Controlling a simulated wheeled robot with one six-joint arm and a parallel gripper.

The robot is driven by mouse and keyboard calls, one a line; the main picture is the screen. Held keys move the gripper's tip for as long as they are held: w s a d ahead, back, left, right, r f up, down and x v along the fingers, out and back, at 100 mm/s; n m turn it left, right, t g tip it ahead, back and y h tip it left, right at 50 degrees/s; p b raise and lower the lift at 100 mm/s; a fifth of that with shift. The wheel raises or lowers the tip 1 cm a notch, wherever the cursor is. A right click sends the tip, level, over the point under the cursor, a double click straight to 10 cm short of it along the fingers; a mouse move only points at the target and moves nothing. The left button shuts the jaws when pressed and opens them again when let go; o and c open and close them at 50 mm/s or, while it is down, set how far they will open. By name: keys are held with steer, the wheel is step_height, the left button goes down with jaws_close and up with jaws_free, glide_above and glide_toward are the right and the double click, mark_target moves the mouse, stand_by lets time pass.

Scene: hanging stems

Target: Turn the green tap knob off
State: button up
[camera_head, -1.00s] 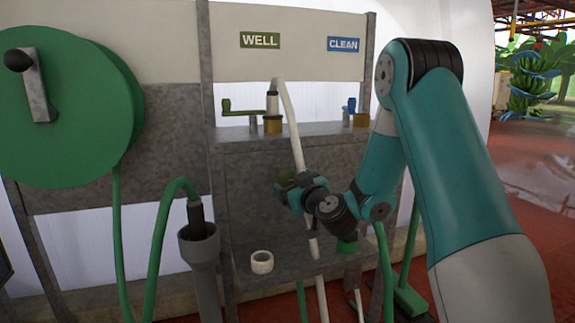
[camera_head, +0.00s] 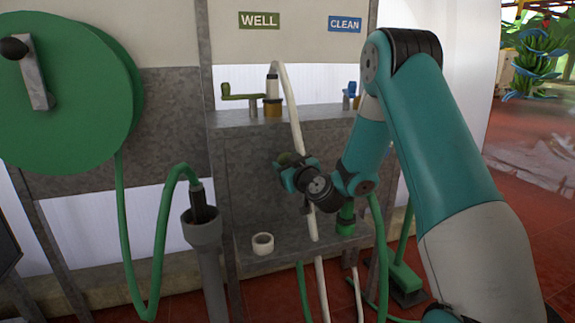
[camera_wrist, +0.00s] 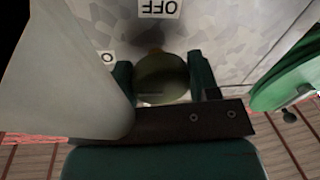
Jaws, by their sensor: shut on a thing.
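The green tap knob (camera_wrist: 162,78) is a round, dull olive-green piece on the grey metal panel. In the wrist view it sits between my two dark teal fingers, with a white "OFF" label, upside down in this view, beyond it on the panel. My gripper (camera_wrist: 165,82) is shut on the knob, one finger on each side. In the head view my gripper (camera_head: 290,162) is at the front of the panel under the shelf, and it hides most of the knob. The knob's pointing direction cannot be told.
A white hose (camera_head: 291,115) hangs down just beside my gripper. A white ring (camera_head: 263,243) lies on the lower shelf. A green hose reel (camera_head: 65,100) is at left. The WELL sign (camera_head: 259,20) and a green lever tap (camera_head: 240,97) are above.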

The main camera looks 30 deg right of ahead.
steer(key=shift+m+b, duration=0.35)
steer(key=shift+m, duration=0.05)
steer(key=m+b, duration=0.2)
steer(key=shift+a+f+m+t, duration=0.1)
steer(key=shift+f+m+t, duration=0.05)
steer(key=shift+m+t, duration=0.2)
steer(key=m, duration=0.2)
steer(key=m+b, duration=0.1)
steer(key=m, duration=0.2)
steer(key=shift+a+t+h, duration=0.1)
steer(key=shift+t+h, duration=0.15)
steer(key=shift+h, duration=0.15)
steer(key=m, duration=0.2)
steer(key=m+h+p, duration=0.1)
steer(key=m, duration=0.4)
steer(key=shift+w+a+r+p, duration=0.1)
steer(key=shift+r+p, duration=0.3)
steer(key=shift+f+m+h+p, duration=0.1)
steer(key=shift+m+h+p, duration=0.55)
steer(key=shift+m, duration=1.2)
steer(key=o, duration=0.9)
